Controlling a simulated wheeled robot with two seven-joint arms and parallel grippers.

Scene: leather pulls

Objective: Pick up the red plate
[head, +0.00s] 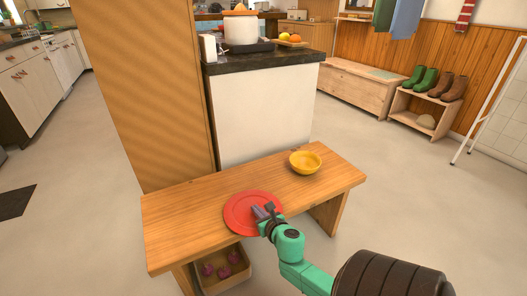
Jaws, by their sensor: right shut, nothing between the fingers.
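The red plate (240,211) lies flat on a wooden bench (180,222), near the middle of its front edge. My right gripper (264,211) comes in from the lower right, over the right part of the plate. Its fingers are shut with nothing between them. They hide a small part of the plate, and I cannot tell whether they touch it. My left gripper is not in view.
A yellow bowl (305,163) stands on the bench to the right of the plate. A basket (236,275) with several dark red round things is under the bench. A wooden panel (146,90) and a white counter block (262,118) rise behind. Open floor lies right.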

